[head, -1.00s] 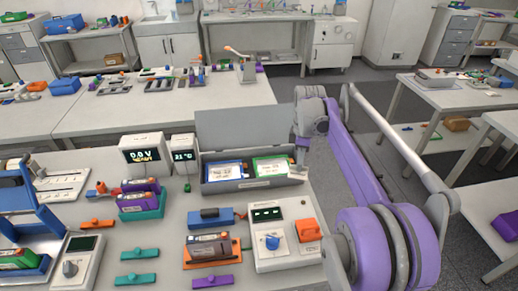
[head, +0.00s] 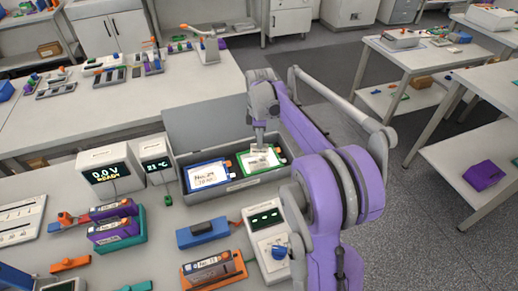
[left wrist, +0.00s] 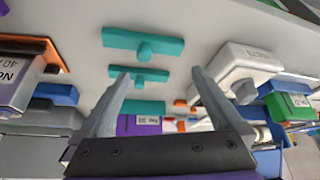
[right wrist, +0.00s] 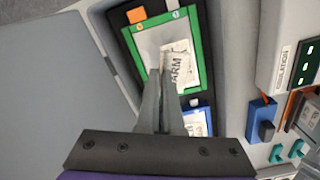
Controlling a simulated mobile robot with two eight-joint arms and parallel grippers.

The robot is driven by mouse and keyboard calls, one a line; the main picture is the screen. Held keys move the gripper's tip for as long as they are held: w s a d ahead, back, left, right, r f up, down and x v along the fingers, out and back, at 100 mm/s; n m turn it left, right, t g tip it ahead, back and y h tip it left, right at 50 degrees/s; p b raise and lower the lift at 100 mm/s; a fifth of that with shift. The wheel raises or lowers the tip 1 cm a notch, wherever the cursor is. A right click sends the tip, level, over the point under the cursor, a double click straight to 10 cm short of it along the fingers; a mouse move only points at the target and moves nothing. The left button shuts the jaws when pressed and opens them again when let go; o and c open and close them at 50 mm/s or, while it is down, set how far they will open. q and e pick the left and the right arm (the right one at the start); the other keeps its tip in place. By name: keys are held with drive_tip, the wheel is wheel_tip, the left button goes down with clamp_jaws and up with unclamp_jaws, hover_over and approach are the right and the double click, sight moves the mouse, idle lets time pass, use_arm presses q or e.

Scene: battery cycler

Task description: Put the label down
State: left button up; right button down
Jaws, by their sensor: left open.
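A small white label (right wrist: 179,68) with black print, partly readable as "ARM", is at the fingertips of my right gripper (right wrist: 162,85). The fingers are close together on its edge. It lies over or just above the green-framed pouch cell (right wrist: 141,40) in the grey open box; whether it touches is unclear. In the head view, my right gripper (head: 259,143) points down at the green-framed cell (head: 244,167). My left gripper (left wrist: 160,82) is open and empty above the bench, facing teal clips (left wrist: 136,41); it is outside the head view.
A blue-framed cell (head: 207,175) lies left of the green one in the grey box (head: 236,185), whose lid (head: 208,128) stands open behind. Two displays (head: 105,166) stand left of the box. A meter with a blue knob (head: 266,228) sits in front, near my right arm.

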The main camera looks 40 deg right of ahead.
drive_tip(key=shift+w+f, duration=0.1)
drive_tip(key=shift+f, duration=1.75)
drive_tip(key=shift+f, duration=0.2)
drive_tip(key=c, duration=1.1)
unclamp_jaws()
drive_tip(key=shift+r, duration=0.15)
wheel_tip(320, 180, up, 12)
drive_tip(key=shift+r, duration=0.1)
